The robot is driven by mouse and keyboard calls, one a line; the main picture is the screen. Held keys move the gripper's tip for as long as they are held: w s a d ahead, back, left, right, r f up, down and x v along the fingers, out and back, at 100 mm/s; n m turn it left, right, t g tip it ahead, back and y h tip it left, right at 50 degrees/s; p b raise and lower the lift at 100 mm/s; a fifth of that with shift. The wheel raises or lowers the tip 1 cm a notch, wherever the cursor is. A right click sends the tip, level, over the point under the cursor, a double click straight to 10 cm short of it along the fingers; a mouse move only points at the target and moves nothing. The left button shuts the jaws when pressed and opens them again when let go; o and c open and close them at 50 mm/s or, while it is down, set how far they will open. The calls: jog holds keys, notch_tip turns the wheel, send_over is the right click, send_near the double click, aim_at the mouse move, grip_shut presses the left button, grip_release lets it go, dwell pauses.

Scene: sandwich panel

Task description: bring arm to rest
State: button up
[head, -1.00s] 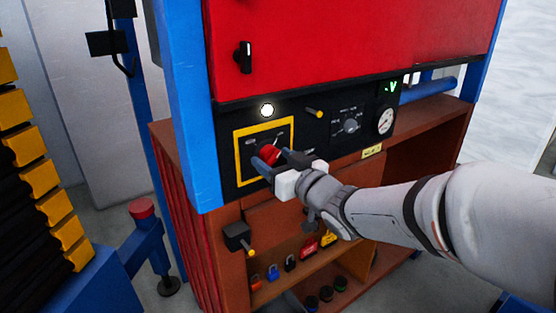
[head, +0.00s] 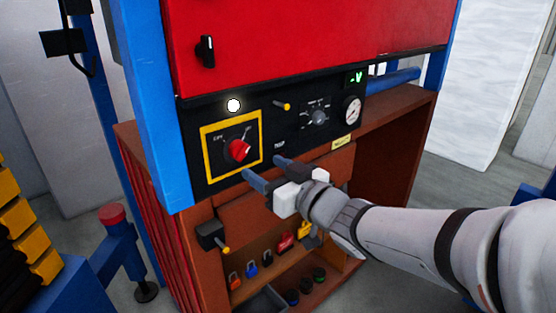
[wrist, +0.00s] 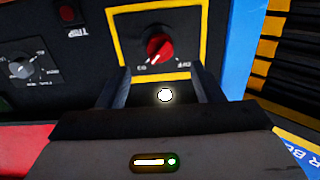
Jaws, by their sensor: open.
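My gripper (head: 268,171) is open and empty, in front of the black control panel (head: 190,146). In the head view its two blue-grey fingers are just below and right of the red rotary knob (head: 239,150). The knob sits in a yellow square frame and is clear of the fingers. In the wrist view my gripper's fingers (wrist: 160,90) are spread apart, with the red knob (wrist: 159,47) above and between them, away from the tips. My arm reaches in from the lower right of the head view.
Below, a brown shelf holds several padlocks (head: 252,269). A blue post (head: 139,110) stands left. Open floor shows at right.

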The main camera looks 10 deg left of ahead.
jog(key=w+d+f+m+h, duration=0.1)
jog(key=d+f+m+h, duration=0.25)
jog(key=d+h, duration=0.4)
jog(key=w+d+f+m+h, duration=0.1)
jog(key=d+f+m+h, duration=0.3)
jog(key=d, duration=0.6)
jog(key=s+d+f+m+g+h, duration=0.1)
jog(key=s+d+f+g, duration=0.2)
jog(key=s, duration=0.5)
jog(key=s+d+f+m+g+h, duration=0.1)
jog(key=s+d+f+g, duration=0.3)
jog(key=s+g, duration=0.2)
jog(key=shift+s+f, duration=0.35)
jog(key=shift+s, duration=0.85)
